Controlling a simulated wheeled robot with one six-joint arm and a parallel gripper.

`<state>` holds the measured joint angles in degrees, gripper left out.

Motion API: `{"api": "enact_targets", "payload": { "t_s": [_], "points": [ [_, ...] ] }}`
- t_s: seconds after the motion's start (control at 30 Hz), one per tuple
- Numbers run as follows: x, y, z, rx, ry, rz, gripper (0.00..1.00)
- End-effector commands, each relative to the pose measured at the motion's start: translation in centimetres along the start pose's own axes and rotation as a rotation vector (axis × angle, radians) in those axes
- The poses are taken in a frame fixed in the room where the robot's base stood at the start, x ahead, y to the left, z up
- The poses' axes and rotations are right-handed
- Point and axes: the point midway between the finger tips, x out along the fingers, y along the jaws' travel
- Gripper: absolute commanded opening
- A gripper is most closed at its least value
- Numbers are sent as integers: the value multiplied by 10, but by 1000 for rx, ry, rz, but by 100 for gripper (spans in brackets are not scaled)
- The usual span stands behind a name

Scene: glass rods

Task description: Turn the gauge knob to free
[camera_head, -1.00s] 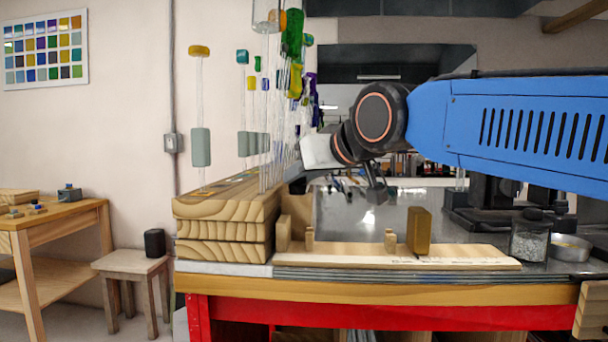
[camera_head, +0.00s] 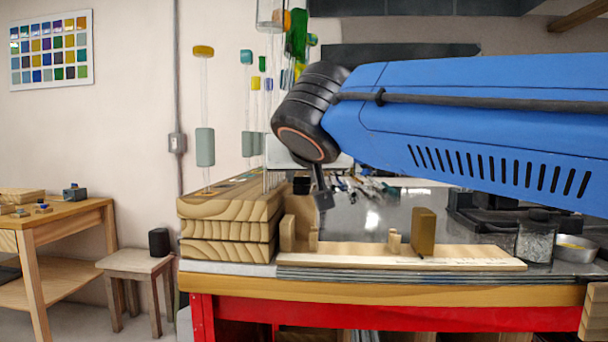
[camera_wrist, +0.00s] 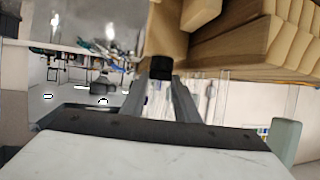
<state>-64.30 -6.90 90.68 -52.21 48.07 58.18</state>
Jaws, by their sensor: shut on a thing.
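A small black knob (camera_wrist: 160,67) sits between my fingertips in the wrist view, against a tan wooden upright. In the head view the black knob (camera_head: 302,185) shows at the top of the wooden upright (camera_head: 299,204), beside the stacked timbers. My gripper (camera_wrist: 160,82) is shut on the knob. In the head view one dark finger of my gripper (camera_head: 321,190) hangs right of the knob; my wrist hides the rest. No marking for the knob's setting is readable.
Stacked timbers (camera_head: 228,229) with upright glass rods (camera_head: 206,110) stand close left of my gripper. A wooden board (camera_head: 450,257) with small posts and a taller block (camera_head: 424,232) lies in front. A glass jar (camera_head: 534,242) and metal bowl (camera_head: 574,247) stand at right.

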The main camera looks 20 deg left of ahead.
Motion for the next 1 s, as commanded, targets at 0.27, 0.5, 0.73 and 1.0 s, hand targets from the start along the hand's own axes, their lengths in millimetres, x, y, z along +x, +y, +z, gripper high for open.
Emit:
{"api": "enact_targets", "payload": {
  "t_s": [0.27,0.5,0.73,1.0],
  "points": [
    [1,-5,2,49,-4,123,6],
    [2,-5,2,75,-5,184,6],
    [2,-5,2,80,-6,199,6],
    [2,-5,3,80,-6,198,30]
  ]
}}
